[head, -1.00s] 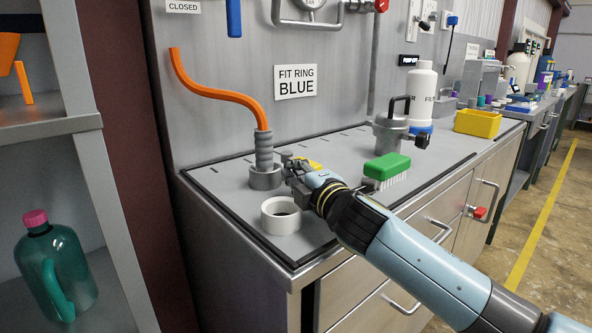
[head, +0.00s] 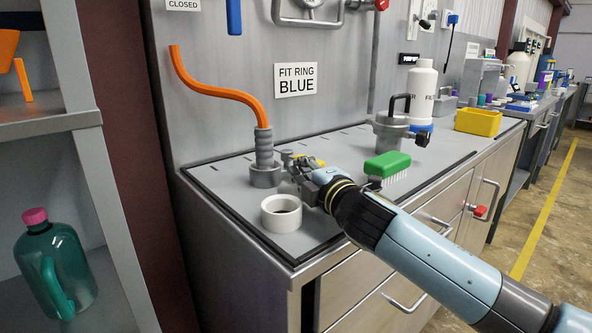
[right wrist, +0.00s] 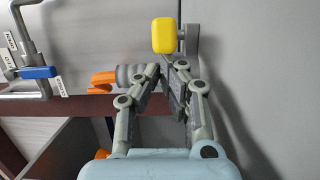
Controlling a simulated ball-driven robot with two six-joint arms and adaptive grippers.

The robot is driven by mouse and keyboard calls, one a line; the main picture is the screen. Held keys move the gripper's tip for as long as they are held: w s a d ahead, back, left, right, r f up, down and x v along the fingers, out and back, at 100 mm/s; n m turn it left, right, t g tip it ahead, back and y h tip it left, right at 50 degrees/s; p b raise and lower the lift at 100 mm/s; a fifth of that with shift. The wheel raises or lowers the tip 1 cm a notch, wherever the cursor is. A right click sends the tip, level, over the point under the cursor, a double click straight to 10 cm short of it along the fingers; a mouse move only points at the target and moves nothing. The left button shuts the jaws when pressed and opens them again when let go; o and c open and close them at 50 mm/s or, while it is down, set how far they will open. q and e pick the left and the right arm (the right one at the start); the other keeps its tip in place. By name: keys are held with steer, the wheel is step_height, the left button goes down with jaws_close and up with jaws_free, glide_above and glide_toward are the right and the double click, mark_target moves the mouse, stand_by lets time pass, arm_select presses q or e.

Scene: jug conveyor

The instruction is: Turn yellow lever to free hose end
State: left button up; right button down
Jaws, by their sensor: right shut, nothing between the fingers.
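The yellow lever (head: 318,162) sits beside the upright grey ribbed hose end (head: 264,148), which stands in a round grey socket (head: 265,176) on the bench. An orange hose (head: 215,92) runs up from the hose end. My right gripper (head: 298,172) is shut and empty, close to the lever and partly in front of it in the head view. In the right wrist view the yellow lever (right wrist: 164,35) shows just above the shut fingertips (right wrist: 166,72); whether they touch cannot be told. The ribbed hose end (right wrist: 130,75) is left of the fingers. My left gripper is out of view.
A white ring (head: 281,214) stands on the bench in front of the socket. A green brush (head: 387,164) and a grey lidded pot (head: 391,133) are to the right. The bench's front edge passes under my right arm. A wall panel stands behind.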

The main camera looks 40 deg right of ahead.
mark_target(318, 162)
steer(key=shift+s+d+b, duration=0.15)
steer(key=shift+d+b, duration=0.45)
steer(key=shift+d, duration=1.35)
steer(key=shift+w+d, duration=0.2)
steer(key=shift+d, duration=0.8)
steer(key=shift+w+d+b, duration=0.25)
steer(key=shift+d, duration=0.25)
steer(key=shift+w+d+b, duration=0.2)
steer(key=shift+d, duration=0.25)
steer(key=s, duration=0.4)
steer(key=s+a, duration=0.1)
steer(key=s, duration=0.3)
steer(key=s+a, duration=0.1)
steer(key=s, duration=0.2)
steer(key=shift+s, duration=0.4)
